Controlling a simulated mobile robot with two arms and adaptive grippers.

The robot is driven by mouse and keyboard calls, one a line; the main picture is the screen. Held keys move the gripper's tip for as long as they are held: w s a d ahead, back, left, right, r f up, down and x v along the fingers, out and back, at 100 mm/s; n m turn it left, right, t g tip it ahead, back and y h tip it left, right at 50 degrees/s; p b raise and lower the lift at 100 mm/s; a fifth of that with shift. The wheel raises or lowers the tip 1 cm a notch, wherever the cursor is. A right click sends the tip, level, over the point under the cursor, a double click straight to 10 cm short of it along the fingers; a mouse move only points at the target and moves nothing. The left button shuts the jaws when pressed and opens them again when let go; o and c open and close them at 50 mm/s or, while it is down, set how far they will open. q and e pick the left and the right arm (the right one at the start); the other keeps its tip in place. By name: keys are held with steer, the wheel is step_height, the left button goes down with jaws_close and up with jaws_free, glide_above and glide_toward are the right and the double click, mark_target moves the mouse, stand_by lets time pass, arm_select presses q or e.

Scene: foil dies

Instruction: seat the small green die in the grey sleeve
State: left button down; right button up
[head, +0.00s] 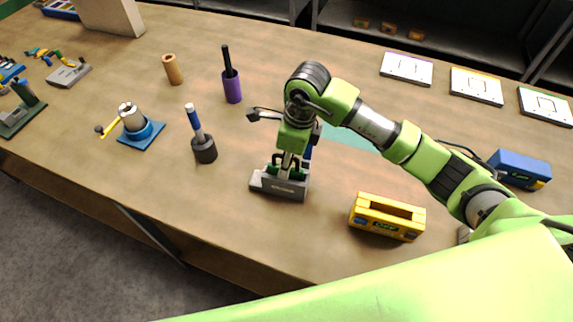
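My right gripper (289,168) reaches down from the green arm onto a grey block-like fixture (262,184) near the middle of the table. Its fingers are small and partly merge with the fixture, so I cannot tell whether they are open or shut or hold anything. A blue upright part (308,153) shows just behind the gripper. I cannot make out the small green die; it may be hidden at the gripper. I cannot tell whether the grey sleeve is part of this fixture. My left gripper is not in view.
A yellow box (388,226) stands right of the fixture. A dark cup with a blue-handled tool (204,150), a purple holder (232,88), a brown cylinder (173,70) and a blue-based device (141,134) stand left. Panels (407,68) and a blue box (519,169) lie right.

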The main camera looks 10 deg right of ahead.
steer(key=r+b, duration=0.1)
steer(key=r, duration=0.2)
steer(key=d+r+b, duration=0.1)
steer(key=r, duration=0.2)
steer(key=r+b, duration=0.1)
steer(key=r, duration=0.2)
steer(key=shift+s+d+r, duration=0.15)
steer(key=shift+s+r, duration=0.25)
steer(key=shift+r, duration=0.45)
steer(key=shift+d, duration=0.1)
